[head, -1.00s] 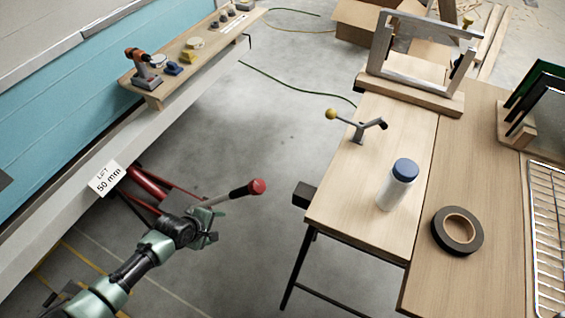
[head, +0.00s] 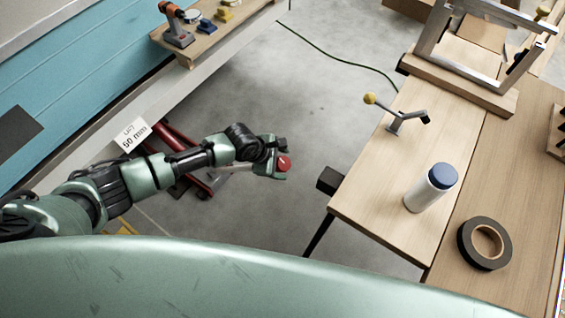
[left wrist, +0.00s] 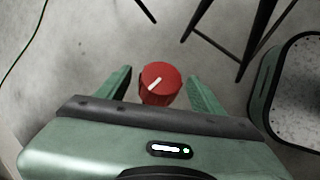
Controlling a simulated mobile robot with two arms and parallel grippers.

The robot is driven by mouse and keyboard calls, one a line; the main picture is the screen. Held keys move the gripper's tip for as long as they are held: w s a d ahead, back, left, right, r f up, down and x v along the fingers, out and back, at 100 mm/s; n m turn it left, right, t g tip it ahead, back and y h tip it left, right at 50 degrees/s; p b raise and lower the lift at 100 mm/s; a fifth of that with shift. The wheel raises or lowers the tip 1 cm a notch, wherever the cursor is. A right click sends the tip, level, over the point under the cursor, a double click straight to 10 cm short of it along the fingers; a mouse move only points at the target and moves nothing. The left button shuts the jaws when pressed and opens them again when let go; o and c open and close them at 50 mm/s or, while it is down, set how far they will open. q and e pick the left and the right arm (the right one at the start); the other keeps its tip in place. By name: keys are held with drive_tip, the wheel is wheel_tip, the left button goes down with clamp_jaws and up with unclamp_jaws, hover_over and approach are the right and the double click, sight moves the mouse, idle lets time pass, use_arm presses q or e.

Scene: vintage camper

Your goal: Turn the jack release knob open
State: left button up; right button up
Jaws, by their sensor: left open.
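The red jack release knob (head: 284,163) sits at the end of the jack's handle in the head view. In the left wrist view the knob (left wrist: 160,82) is red with a white line on its top that slants up to the right. My left gripper (head: 277,160) is open, with one finger on each side of the knob. In the left wrist view its fingers (left wrist: 160,92) stand apart from the knob, with a gap on the right. The red jack (head: 178,147) stands under the camper's edge, partly hidden by my left arm. My right gripper is not in view.
A wooden workbench (head: 372,208) stands to the right, with a white bottle (head: 428,191), black tape roll (head: 484,243) and a crank tool (head: 404,120). A "LIFT 50 mm" sign (head: 131,134) hangs at the camper's side. Open concrete floor lies between them.

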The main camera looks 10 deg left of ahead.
use_arm(q)
drive_tip(key=shift+w+d+f, duration=0.15)
drive_tip(key=shift+f, duration=0.15)
